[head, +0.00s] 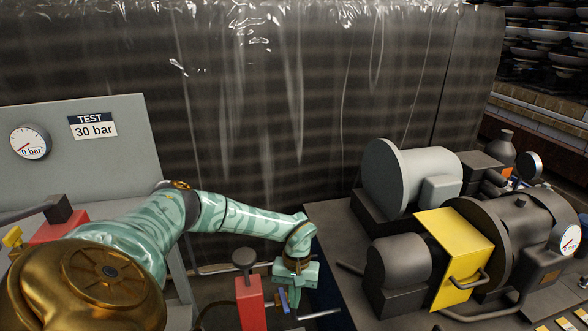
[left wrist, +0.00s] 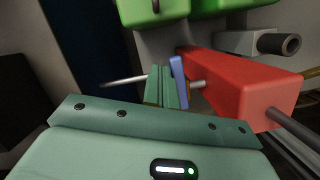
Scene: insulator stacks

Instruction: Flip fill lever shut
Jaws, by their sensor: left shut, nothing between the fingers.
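A small blue lever (head: 284,301) sits on a thin metal pipe beside a red block (head: 249,303) at the bottom of the head view. In the left wrist view the blue lever (left wrist: 178,80) stands across the pipe, tilted slightly. My left gripper (head: 291,296) is shut and empty, right beside the lever. In the left wrist view its green fingers (left wrist: 161,87) are together just left of the lever; I cannot tell whether they touch it. My right gripper is not in view.
A grey panel (head: 130,150) with a 0 bar gauge (head: 30,142) and a 30 bar test label stands at the left. Pump machinery with a yellow guard (head: 452,240) sits on a dark bench at the right. A clear plastic curtain (head: 270,110) hangs behind.

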